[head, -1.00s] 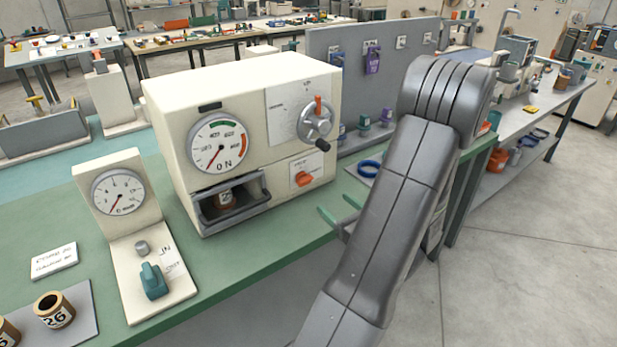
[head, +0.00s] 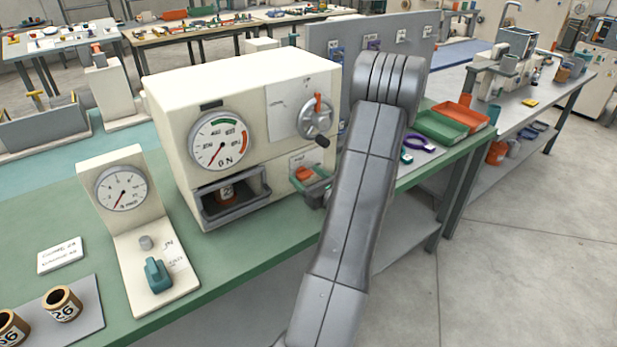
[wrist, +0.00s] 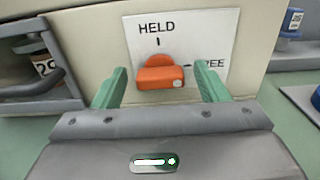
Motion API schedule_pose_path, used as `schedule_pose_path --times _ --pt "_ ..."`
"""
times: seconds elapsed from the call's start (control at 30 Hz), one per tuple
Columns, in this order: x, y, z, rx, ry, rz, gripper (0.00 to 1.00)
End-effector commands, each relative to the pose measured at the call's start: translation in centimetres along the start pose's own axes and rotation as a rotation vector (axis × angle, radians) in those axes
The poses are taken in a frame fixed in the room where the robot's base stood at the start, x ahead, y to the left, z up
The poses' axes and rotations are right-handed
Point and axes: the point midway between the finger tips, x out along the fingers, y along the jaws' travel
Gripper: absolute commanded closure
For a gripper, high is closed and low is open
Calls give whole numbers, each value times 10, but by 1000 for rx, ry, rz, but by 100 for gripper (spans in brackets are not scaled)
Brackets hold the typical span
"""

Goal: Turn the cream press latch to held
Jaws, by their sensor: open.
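The cream press (head: 245,130) stands on the green bench, with its orange latch (head: 304,173) low on the front right. In the wrist view the latch (wrist: 160,75) is an orange knob on a white plate (wrist: 205,35). The plate reads HELD above the knob and FREE, partly hidden, at its right. The knob's bar lies roughly level, its white dot at the right end, towards FREE. My gripper (wrist: 161,86) is open, its green fingers left and right of the latch with gaps to both sides. In the head view my gripper (head: 315,184) is partly hidden by my arm.
A crank wheel (head: 316,118) sits above the latch on the press. An open drawer (head: 240,208) holding a labelled spool juts out at the left; its edge shows in the wrist view (wrist: 62,98). A gauge stand (head: 125,190) stands further left. Trays (head: 440,127) lie right of my arm.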

Motion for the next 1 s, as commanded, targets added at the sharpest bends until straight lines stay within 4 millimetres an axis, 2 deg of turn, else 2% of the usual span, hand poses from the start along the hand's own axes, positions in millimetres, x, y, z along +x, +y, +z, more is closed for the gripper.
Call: schedule_pose_path --times 0.13,0.3,0.37,0.67,1.0 --pt "0 0 0 0 0 0 35" --pt "0 0 0 0 0 0 68" --pt "0 0 0 0 0 0 77" --pt "0 0 -3 -34 -1 1 77" --pt "0 1 -8 -249 -2 0 77"
